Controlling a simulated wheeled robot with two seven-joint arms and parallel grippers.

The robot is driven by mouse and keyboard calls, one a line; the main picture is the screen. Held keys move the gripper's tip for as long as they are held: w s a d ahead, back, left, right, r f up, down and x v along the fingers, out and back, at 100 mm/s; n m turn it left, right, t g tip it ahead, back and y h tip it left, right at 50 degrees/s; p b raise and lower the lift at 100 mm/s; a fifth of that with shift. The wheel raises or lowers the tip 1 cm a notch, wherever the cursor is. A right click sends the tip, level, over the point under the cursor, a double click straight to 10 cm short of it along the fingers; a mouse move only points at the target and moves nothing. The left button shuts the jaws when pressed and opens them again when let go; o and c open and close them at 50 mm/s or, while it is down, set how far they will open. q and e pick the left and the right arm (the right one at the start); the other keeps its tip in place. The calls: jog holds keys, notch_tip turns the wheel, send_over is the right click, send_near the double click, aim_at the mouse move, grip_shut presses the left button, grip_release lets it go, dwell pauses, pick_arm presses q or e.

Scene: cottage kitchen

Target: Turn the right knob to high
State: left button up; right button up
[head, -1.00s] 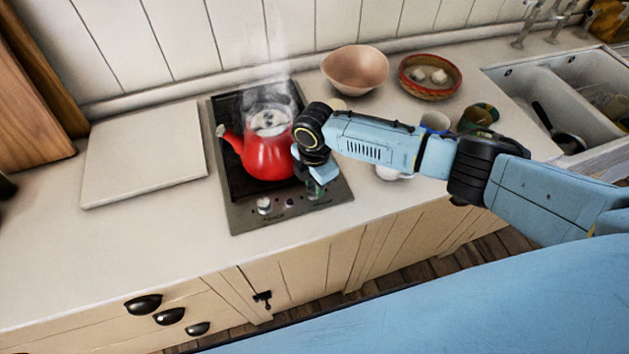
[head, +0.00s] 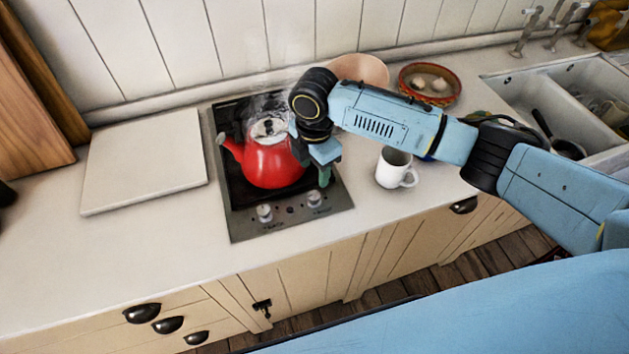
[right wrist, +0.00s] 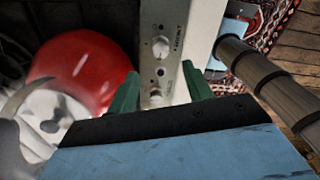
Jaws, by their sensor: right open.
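The right knob (head: 314,199) is a small pale knob on the front panel of the hob (head: 240,222). The left knob (head: 264,213) sits beside it. My right gripper (head: 325,176), with green fingers, is just behind and above the right knob, apart from it. In the right wrist view the gripper (right wrist: 161,85) is open and empty over the panel. There the right knob (right wrist: 160,46) appears beyond the fingertips, and the left knob (right wrist: 155,93) appears between the fingers. I cannot read the knob's setting. My left gripper is out of view.
A steaming red kettle (head: 268,165) stands on the hob, close to my right gripper. A white mug (head: 393,168) stands right of the hob. A pale board (head: 142,160) lies at left.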

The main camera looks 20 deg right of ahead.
jog(key=shift+r, duration=2.15)
